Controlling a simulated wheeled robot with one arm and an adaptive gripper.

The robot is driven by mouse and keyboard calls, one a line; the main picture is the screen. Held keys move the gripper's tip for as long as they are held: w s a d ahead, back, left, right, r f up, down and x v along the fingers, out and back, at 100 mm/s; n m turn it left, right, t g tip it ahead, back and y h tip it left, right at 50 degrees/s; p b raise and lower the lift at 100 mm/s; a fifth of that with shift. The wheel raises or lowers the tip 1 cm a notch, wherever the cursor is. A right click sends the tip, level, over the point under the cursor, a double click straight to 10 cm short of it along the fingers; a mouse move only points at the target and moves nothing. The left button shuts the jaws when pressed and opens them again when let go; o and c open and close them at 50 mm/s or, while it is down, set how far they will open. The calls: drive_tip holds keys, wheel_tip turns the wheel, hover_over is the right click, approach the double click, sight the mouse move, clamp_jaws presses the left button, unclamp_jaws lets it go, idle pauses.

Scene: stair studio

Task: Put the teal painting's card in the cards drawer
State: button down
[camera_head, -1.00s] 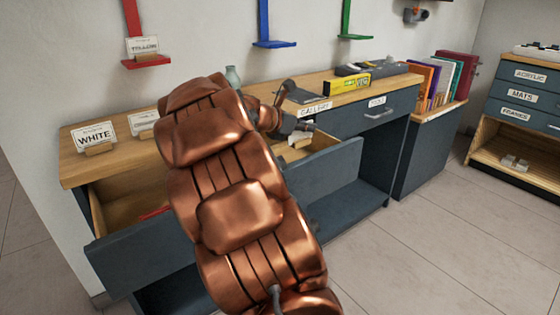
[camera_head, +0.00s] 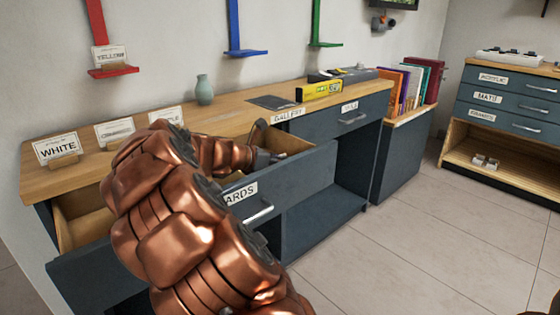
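The cards drawer (camera_head: 300,172) stands pulled out from the desk, and its label, partly covered by my arm, reads "ARDS". My gripper (camera_head: 268,152) is small and dark at the end of my copper arm, over the right part of the open drawer. Whether its fingers are open or hold anything is too small to tell. On the desk top stand a WHITE card (camera_head: 58,149), a second card (camera_head: 115,131) with unreadable print, and a card ending in "PLE" (camera_head: 166,117). I cannot tell which card is the teal painting's.
A YELLOW card (camera_head: 110,56) stands on a red wall shelf; the blue (camera_head: 246,53) and green (camera_head: 323,44) shelves look empty. A teal vase (camera_head: 204,89), a dark flat item (camera_head: 272,102) and a yellow box (camera_head: 320,90) are on the desk. Floor at right is clear.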

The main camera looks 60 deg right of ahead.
drive_tip(key=shift+f+b, duration=0.2)
drive_tip(key=shift+b, duration=0.1)
drive_tip(key=c, duration=1.3)
unclamp_jaws()
drive_tip(key=shift+r, duration=0.1)
drive_tip(key=shift+r+p, duration=0.15)
drive_tip(key=shift+p, duration=0.15)
drive_tip(key=shift+a+r, duration=0.1)
drive_tip(key=shift+a, duration=0.05)
drive_tip(key=p+v, duration=0.2)
drive_tip(key=v, duration=0.9)
drive_tip(key=shift+w+a, duration=0.15)
drive_tip(key=shift+a, duration=0.15)
